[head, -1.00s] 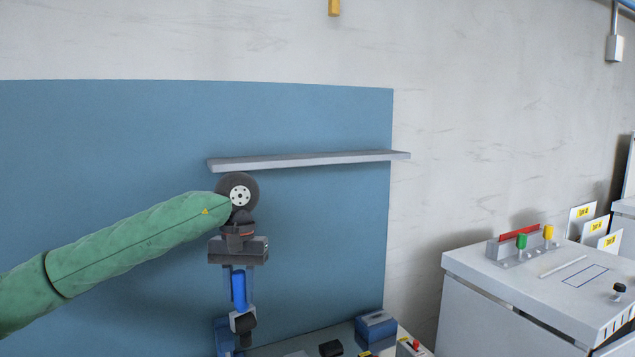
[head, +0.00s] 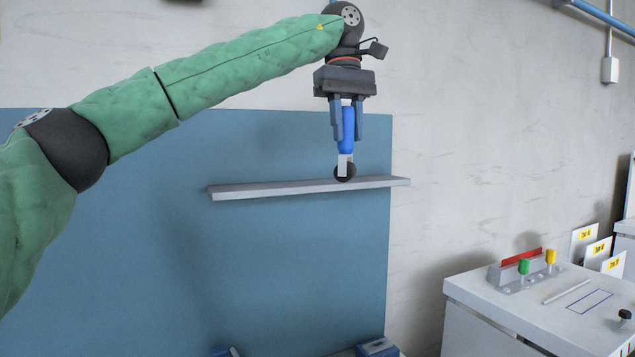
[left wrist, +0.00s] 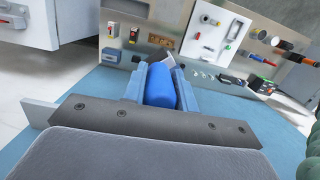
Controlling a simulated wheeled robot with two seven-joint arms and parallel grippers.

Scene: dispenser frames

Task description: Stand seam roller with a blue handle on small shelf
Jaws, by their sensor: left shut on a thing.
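The seam roller (head: 348,132) has a blue handle, a light metal fork and a dark wheel at its lower end. My left gripper (head: 347,134) is shut on the blue handle and holds the roller upright, wheel down. The small shelf (head: 270,189) is a narrow grey ledge on the blue panel. The dark wheel is at the shelf's top edge, right of its middle; I cannot tell whether it touches. In the left wrist view the blue handle (left wrist: 160,86) lies between the fingers. My right gripper is not in view.
The blue panel (head: 120,230) stands against a pale wall. A white cabinet (head: 500,320) at the lower right carries a red block and green and yellow pegs. The shelf looks bare apart from the roller. In the left wrist view, a tool board (left wrist: 205,40) lies beyond the gripper.

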